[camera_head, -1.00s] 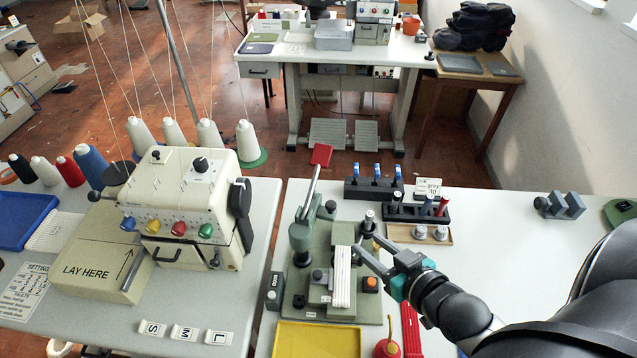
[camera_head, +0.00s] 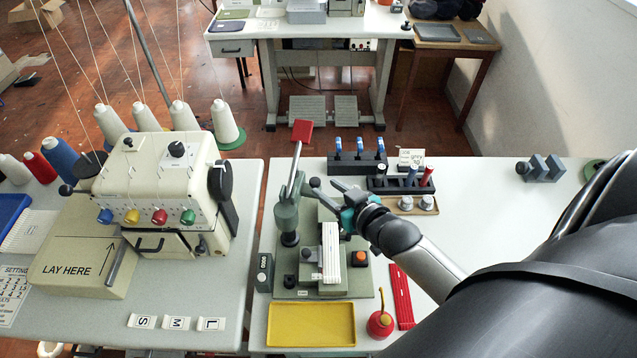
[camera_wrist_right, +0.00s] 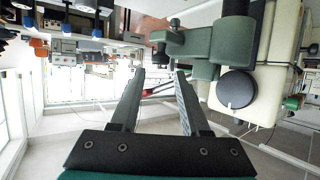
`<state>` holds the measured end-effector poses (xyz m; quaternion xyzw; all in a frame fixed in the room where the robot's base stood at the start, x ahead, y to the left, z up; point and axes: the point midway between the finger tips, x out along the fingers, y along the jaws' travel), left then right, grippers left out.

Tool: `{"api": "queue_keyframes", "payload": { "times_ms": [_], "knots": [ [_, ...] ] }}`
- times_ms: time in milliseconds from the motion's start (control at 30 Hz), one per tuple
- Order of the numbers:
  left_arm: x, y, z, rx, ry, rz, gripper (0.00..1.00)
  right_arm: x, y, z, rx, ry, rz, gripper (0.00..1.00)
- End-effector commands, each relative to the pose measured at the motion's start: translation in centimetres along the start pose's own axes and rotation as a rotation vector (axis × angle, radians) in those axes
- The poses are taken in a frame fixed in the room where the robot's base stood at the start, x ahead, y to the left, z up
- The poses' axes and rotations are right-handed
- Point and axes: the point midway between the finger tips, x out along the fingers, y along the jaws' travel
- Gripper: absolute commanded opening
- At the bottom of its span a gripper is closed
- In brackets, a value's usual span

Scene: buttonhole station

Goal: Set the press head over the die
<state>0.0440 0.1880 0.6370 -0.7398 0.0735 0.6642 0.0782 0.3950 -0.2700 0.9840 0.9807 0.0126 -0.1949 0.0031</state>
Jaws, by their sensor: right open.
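The green press stands on a grey-green base (camera_head: 365,288) on the right table. Its green head (camera_head: 287,214) is at the left of the base, with a lever ending in a red pad (camera_head: 302,130). A dark knob (camera_head: 314,183) sticks out to the head's right. My right gripper (camera_head: 333,186) is open and empty just right of this knob. In the right wrist view its fingers (camera_wrist_right: 161,75) are spread, with green press parts (camera_wrist_right: 203,45) just ahead and right. I cannot make out the die clearly. My left gripper is not in view.
A white strip stack (camera_head: 331,250) lies on the press base beside an orange button (camera_head: 360,257). A yellow tray (camera_head: 311,339), red oiler (camera_head: 380,323) and red strip (camera_head: 401,300) are in front. Racks (camera_head: 357,163) stand behind. The cream machine (camera_head: 155,185) is at the left.

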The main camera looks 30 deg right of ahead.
Motion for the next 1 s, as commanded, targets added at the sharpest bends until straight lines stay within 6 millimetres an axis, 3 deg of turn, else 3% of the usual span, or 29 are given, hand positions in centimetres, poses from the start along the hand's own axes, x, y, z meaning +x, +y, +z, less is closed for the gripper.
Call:
{"api": "queue_keyframes", "payload": {
  "times_ms": [300,767,1000],
  "knots": [
    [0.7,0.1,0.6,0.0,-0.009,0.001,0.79,4.0,0.0,0.1,0.001,0.0,-0.001,0.46],
    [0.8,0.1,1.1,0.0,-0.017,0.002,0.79,4.8,0.0,0.0,0.001,-0.001,-0.001,0.46],
    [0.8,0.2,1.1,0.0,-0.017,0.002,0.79,4.8,0.0,0.0,0.001,-0.001,0.0,0.2]
  ]
}}
